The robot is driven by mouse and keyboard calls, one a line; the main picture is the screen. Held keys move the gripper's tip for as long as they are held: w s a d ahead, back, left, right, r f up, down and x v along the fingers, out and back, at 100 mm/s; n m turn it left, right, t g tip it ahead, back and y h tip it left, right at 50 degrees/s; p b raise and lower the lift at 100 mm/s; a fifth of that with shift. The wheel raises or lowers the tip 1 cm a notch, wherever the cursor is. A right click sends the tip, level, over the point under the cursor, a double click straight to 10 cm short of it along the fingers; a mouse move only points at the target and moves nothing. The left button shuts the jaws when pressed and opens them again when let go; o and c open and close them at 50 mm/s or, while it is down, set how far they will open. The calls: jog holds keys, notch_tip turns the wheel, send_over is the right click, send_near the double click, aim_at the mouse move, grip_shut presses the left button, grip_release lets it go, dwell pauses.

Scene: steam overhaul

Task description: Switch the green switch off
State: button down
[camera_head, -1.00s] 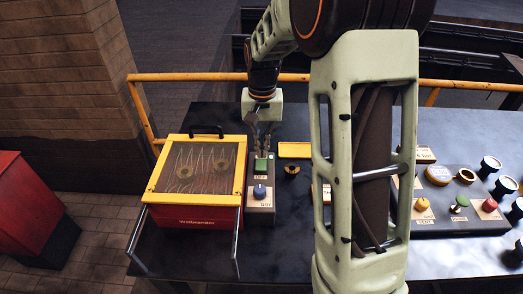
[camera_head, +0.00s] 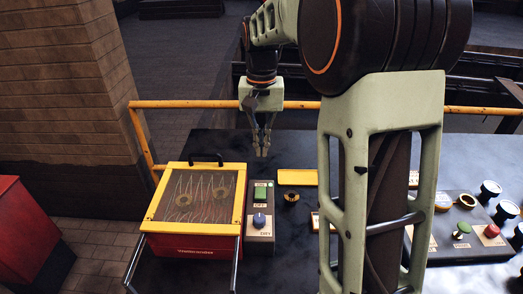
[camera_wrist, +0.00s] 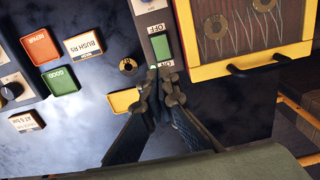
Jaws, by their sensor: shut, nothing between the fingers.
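The green switch (camera_head: 260,194) sits on a narrow grey control box (camera_head: 261,236), with an ON label at its far end and an OFF label at its near end. In the wrist view the green switch (camera_wrist: 161,47) lies just beyond my fingertips. I cannot tell which way it is tipped. My gripper (camera_head: 263,154) is shut and empty, pointing down, above and behind the far end of the box. It appears apart from the switch. In the wrist view my gripper (camera_wrist: 160,88) partly covers the ON label.
A blue knob (camera_head: 259,220) is on the same box. Left of it stands a red case with a yellow-framed lid (camera_head: 242,190). Right are a yellow plate (camera_head: 297,177), a small dark round part (camera_head: 291,197) and a button panel (camera_head: 465,252). A yellow rail (camera_head: 200,105) runs behind.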

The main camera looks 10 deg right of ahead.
aim_at(261, 195)
jog(key=g+p, duration=0.1)
jog(key=p, duration=0.1)
jog(key=w+p, duration=0.1)
jog(key=p, duration=0.1)
jog(key=shift+w+r+g+y, duration=0.1)
jog(key=shift+r+g+y, duration=0.2)
jog(key=shift+g, duration=0.1)
jog(key=shift+f, duration=0.15)
jog(key=f, duration=0.4)
jog(key=s+f+p, duration=0.1)
jog(key=f, duration=0.4)
jog(key=s+f, duration=0.1)
jog(key=f, duration=0.3)
jog(key=shift+s+a+f+p, duration=0.2)
jog(key=shift+a+f+p, duration=0.1)
jog(key=shift+p, duration=0.1)
